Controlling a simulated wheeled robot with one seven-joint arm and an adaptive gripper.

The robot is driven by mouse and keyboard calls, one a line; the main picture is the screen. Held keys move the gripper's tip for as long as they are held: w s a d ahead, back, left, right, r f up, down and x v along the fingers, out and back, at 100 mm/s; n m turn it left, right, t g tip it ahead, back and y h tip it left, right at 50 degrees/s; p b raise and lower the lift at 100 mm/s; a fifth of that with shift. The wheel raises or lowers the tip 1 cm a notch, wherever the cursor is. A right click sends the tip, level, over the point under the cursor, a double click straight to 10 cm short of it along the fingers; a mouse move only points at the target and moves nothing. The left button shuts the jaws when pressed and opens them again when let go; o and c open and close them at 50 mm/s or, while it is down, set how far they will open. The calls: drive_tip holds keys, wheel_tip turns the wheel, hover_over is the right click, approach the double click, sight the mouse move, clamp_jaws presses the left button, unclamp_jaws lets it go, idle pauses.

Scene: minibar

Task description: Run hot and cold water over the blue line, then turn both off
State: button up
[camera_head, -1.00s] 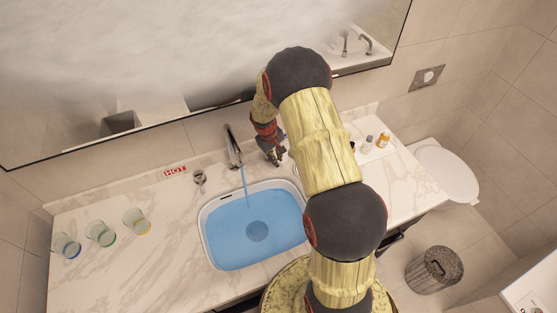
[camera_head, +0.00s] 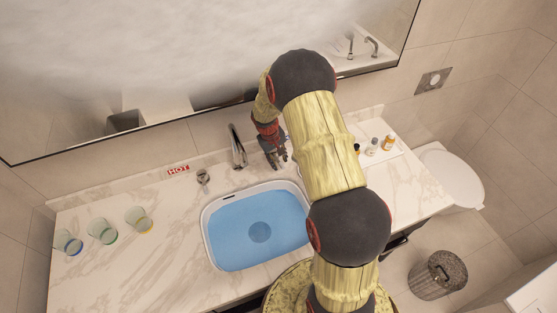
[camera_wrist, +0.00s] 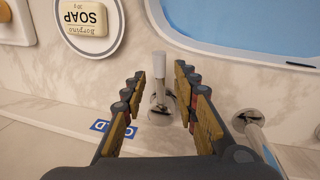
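The sink (camera_head: 205,236) has a white rim and holds blue water (camera_head: 250,225); a separate blue line is hard to make out. No stream shows below the tall metal faucet (camera_head: 237,148). The hot handle (camera_head: 203,178) stands left of it, by the red HOT label (camera_head: 178,169). In the wrist view, the cold handle (camera_wrist: 159,66) stands upright between the parted fingers of my gripper (camera_wrist: 160,84), with gaps on both sides. The blue COLD label (camera_wrist: 113,131) is partly covered by a finger. In the head view my gripper (camera_head: 275,155) is right of the faucet.
Several glasses (camera_head: 102,231) stand on the left of the marble counter (camera_head: 170,260). A round dish with soap (camera_wrist: 84,20) lies beside the cold handle. Small bottles (camera_head: 388,143) stand at the right. The mirror (camera_head: 200,60) hangs close behind my arm.

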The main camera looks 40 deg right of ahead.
wheel_tip(320, 180, up, 12)
drive_tip(key=a, duration=0.2)
drive_tip(key=shift+w+a+f, duration=0.15)
idle(0.4)
drive_tip(key=shift+c, duration=0.4)
